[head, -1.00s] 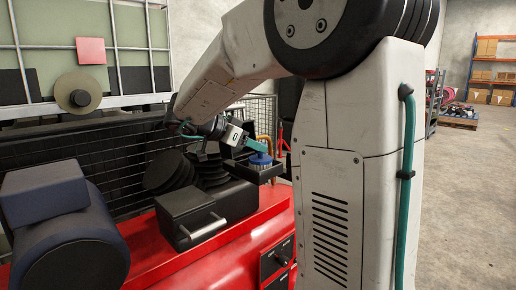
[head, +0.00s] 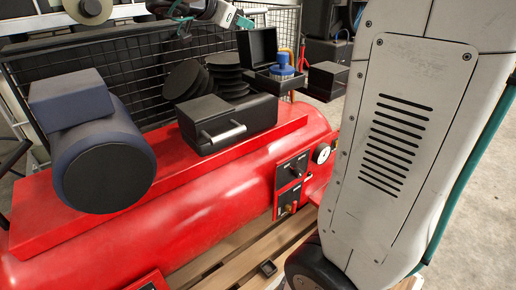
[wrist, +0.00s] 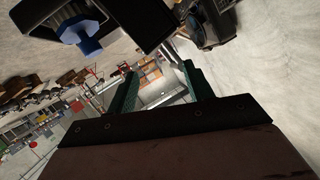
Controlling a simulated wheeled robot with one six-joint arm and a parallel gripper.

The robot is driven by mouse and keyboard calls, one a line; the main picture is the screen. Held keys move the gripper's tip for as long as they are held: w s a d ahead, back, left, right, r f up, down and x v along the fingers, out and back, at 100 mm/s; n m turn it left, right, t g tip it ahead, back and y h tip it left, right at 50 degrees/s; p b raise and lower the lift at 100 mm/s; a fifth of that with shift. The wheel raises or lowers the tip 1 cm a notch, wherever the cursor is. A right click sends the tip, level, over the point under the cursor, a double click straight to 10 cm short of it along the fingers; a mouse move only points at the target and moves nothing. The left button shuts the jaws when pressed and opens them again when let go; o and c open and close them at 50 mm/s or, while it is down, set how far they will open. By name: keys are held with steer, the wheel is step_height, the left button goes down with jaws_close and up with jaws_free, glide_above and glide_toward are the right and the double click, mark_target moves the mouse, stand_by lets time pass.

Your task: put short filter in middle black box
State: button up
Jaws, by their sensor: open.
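The short filter is a blue capped piece with a ribbed, pale lower part (head: 283,62). It stands upright in a shallow black box (head: 281,83), between two other black boxes. In the wrist view the blue filter (wrist: 82,34) shows at the upper left, against its dark box (wrist: 35,20). My gripper (head: 242,20) is at the top of the head view, above and left of the filter and apart from it. Its two teal fingers (wrist: 158,70) are spread in the wrist view, with nothing between them. The filter's bottom is hidden by the box's rim.
A taller black box (head: 257,47) stands behind left, and another black box (head: 328,79) at the right. Black discs (head: 187,80), a black case with a handle (head: 228,122) and a blue-black motor (head: 100,150) crowd the red compressor (head: 210,205). A wire mesh fence is behind.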

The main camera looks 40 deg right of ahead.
steer(key=w+a+r+n+t+y, duration=0.2)
steer(key=a+n+t+y, duration=0.15)
steer(key=a+t, duration=0.2)
steer(key=w+a+r+n+t+y, duration=0.2)
steer(key=w+a+r+n+t, duration=0.15)
steer(key=n+t, duration=0.2)
steer(key=s+a+f+n+g+y, duration=0.1)
steer(key=s+a+f+n+y, duration=0.3)
steer(key=a+y, duration=0.15)
steer(key=s+a+f+n+y, duration=0.3)
steer(key=s+a+f+y, duration=0.1)
steer(key=a, duration=0.3)
steer(key=s+d+f+n+g, duration=0.1)
steer(key=s+f+g, duration=0.3)
steer(key=s, duration=0.4)
steer(key=s+f+n+g+h, duration=0.1)
steer(key=s+f+g, duration=0.3)
steer(key=s+f, duration=0.3)
steer(key=s+d+f+n+g, duration=0.1)
steer(key=s+f+g, duration=0.3)
steer(key=s, duration=0.7)
steer(key=shift+s+d+f, duration=0.15)
steer(key=shift+d+f, duration=0.2)
steer(key=shift+f, duration=0.6)
